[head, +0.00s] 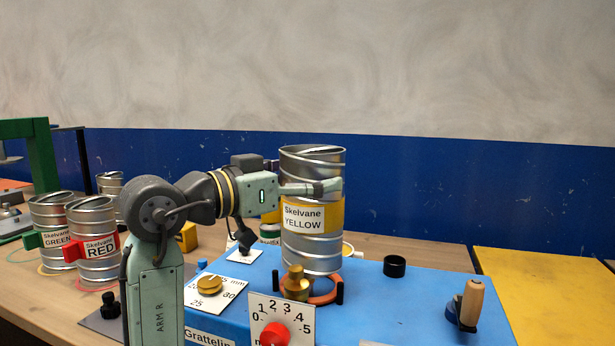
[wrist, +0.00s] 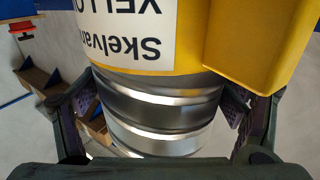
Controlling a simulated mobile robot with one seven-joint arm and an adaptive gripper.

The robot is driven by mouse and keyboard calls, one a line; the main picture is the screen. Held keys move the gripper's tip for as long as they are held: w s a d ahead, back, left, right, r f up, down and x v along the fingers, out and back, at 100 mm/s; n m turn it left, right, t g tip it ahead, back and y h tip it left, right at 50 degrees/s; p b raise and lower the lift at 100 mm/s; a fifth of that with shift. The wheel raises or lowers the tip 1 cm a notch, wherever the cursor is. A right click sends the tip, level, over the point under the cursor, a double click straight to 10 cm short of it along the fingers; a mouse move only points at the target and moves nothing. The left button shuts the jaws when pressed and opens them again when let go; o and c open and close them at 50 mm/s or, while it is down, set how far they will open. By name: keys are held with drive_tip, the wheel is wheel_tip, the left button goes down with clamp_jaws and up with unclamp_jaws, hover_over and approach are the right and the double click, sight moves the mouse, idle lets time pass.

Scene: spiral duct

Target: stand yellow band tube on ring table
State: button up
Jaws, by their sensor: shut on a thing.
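The yellow band tube (head: 313,242) is a silver spiral duct with a yellow band and a label reading "Skelvane YELLOW". It stands upright over the blue ring table (head: 375,300). My gripper (head: 308,187) is shut on its upper part, with one finger across the front. In the wrist view the fingers of my gripper (wrist: 160,104) lie on both sides of the bare metal of the tube (wrist: 165,125). An orange-brown ring (head: 325,297) shows at the tube's lower end. I cannot tell whether the tube touches it. A brass knob (head: 296,284) partly hides the lower end.
Green (head: 52,215) and red (head: 97,250) band tubes stand at left on the wooden bench. On the blue table are a scale with a red knob (head: 275,335), a black cup (head: 394,266) and a wood-handled lever (head: 471,302). A yellow surface (head: 545,290) lies at right.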

sight(306, 203)
drive_tip(key=shift+f+b, duration=1.5)
drive_tip(key=shift+f, duration=0.6)
drive_tip(key=o, duration=1.8)
drive_tip(key=shift+c, duration=0.2)
drive_tip(key=shift+s+a, duration=0.1)
drive_tip(key=v, duration=1.2)
drive_tip(key=shift+r, duration=0.1)
